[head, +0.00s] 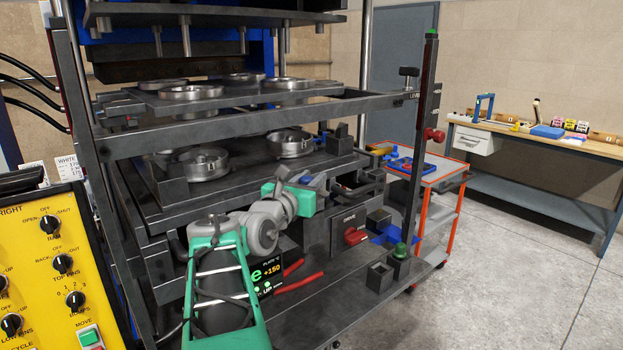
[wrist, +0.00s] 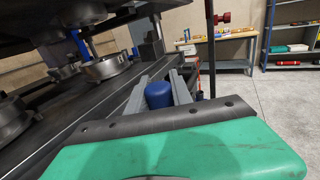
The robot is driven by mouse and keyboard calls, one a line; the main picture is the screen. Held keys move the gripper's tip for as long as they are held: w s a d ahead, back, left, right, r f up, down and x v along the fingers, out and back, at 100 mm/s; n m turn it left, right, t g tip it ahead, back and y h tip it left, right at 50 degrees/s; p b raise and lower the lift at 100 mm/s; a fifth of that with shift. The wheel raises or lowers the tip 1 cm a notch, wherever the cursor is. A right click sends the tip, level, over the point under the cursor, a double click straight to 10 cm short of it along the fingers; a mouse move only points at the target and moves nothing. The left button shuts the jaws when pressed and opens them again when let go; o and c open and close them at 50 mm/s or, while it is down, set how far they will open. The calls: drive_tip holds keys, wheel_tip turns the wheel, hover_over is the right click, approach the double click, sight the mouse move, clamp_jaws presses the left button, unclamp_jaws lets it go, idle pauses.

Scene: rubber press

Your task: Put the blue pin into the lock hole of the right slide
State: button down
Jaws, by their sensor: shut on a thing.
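My gripper shows in the wrist view (wrist: 159,88) with its two grey fingers closed on the blue pin (wrist: 158,96). The pin's rounded blue top shows between the fingers; its lower part is hidden. In the head view my gripper (head: 318,181) is at the front of the press, beside the lower plate (head: 225,198) with its metal ring moulds (head: 291,143). A dark block (head: 341,137) stands at that plate's right end. I cannot make out the lock hole of the right slide in either view.
The middle plate (head: 235,95) and a front crossbar (head: 250,117) lie above my arm. A dark upright post (head: 425,120) with a red knob stands at the right. An orange-framed cart (head: 450,180) and a workbench (head: 540,145) stand beyond. Floor at the far right is clear.

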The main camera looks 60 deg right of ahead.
drive_tip(key=shift+f, duration=0.1)
drive_tip(key=c, duration=1.1)
unclamp_jaws()
drive_tip(key=shift+o, duration=0.2)
drive_tip(key=a+b, duration=0.1)
drive_tip(key=a, duration=0.6)
drive_tip(key=shift+a, duration=0.4)
